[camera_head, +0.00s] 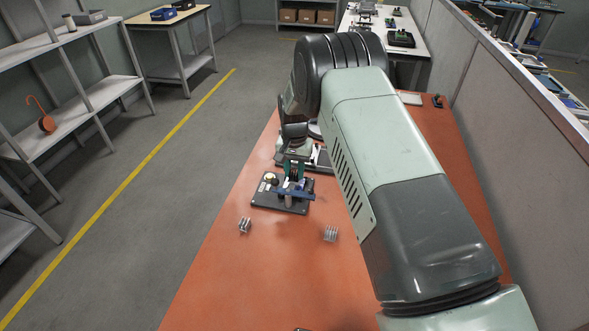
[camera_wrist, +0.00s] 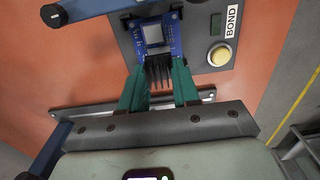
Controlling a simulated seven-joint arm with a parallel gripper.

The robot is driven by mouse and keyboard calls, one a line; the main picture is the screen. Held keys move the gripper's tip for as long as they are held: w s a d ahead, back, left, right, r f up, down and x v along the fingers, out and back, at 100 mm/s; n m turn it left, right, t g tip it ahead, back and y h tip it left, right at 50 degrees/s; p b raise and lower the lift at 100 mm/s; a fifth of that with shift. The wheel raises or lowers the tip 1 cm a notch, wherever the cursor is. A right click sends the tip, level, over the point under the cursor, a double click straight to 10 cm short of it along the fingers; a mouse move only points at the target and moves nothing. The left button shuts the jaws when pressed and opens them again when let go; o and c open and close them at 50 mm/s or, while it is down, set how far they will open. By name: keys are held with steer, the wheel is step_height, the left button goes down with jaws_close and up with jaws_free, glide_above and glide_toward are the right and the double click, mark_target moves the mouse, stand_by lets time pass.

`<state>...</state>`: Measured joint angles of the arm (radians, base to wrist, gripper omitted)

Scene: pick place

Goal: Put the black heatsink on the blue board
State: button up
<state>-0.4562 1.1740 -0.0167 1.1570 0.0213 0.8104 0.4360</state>
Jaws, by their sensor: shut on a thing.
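My gripper (camera_wrist: 160,78) shows in the wrist view with its two green fingers closed on the black heatsink (camera_wrist: 159,72), whose fins are between the fingertips. The blue board (camera_wrist: 176,38), with a silver square chip, lies on a grey fixture plate (camera_wrist: 203,40) just beyond the heatsink. The heatsink overlaps the board's near edge in this view; whether they touch, I cannot tell. In the head view my gripper (camera_head: 293,172) is over the dark fixture plate (camera_head: 268,200); the heatsink is not clear there.
The fixture has a yellow button (camera_wrist: 219,56) beside a BOND label and a lever with a dark knob (camera_wrist: 55,16). Two silver finned blocks (camera_head: 245,225) (camera_head: 330,233) lie on the orange table (camera_head: 225,285) at the near side. The table's front area is otherwise mostly clear.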

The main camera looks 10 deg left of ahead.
steer(key=shift+f, duration=0.8)
stand_by(0.9)
steer(key=o, duration=1)
steer(key=c, duration=0.4)
steer(key=shift+r, duration=0.1)
steer(key=shift+r, duration=3.4)
